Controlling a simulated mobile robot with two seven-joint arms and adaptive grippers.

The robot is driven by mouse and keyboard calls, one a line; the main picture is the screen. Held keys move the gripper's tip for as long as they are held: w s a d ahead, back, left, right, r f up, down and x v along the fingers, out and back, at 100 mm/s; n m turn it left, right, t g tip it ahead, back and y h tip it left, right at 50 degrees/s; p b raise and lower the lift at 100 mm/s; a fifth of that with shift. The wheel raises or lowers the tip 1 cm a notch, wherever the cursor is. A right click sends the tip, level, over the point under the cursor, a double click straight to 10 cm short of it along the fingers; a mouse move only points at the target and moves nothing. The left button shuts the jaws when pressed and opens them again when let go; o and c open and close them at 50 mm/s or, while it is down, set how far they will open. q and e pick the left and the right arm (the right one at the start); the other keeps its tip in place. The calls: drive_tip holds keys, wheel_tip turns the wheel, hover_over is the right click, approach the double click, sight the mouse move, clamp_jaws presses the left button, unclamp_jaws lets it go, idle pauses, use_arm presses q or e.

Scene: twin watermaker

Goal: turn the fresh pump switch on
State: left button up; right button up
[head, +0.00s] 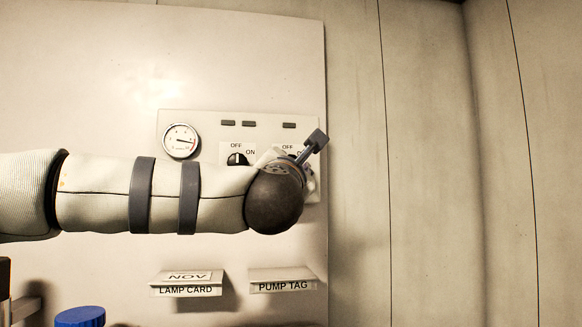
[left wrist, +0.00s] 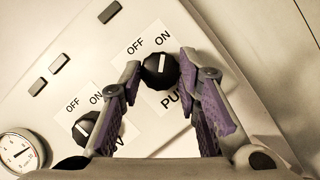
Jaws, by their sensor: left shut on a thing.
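The pump switch is a round black knob (left wrist: 157,76) with a white mark, on a white plate marked OFF, ON and a partly hidden word starting "PU". In the left wrist view its mark leans toward ON. My left gripper (left wrist: 162,66) is shut on this knob, one purple-padded finger on each side. In the head view my left gripper (head: 291,165) reaches the right end of the panel and hides most of this switch. My right gripper is out of view.
A round gauge (head: 181,141) sits at the panel's left. Several dark rectangular pieces (head: 248,124) line its top. Below are a lamp card holder (head: 187,290) and a pump tag holder (head: 283,287). A blue cap (head: 80,317) is at lower left. The right wall looks clear.

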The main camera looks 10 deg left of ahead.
use_arm(q)
drive_tip(key=shift+m+h, duration=0.6)
drive_tip(key=shift+m, duration=0.6)
drive_tip(key=shift+g, duration=0.3)
drive_tip(key=o, duration=1.1)
drive_tip(key=shift+o, duration=0.2)
drive_tip(key=v, duration=1.2)
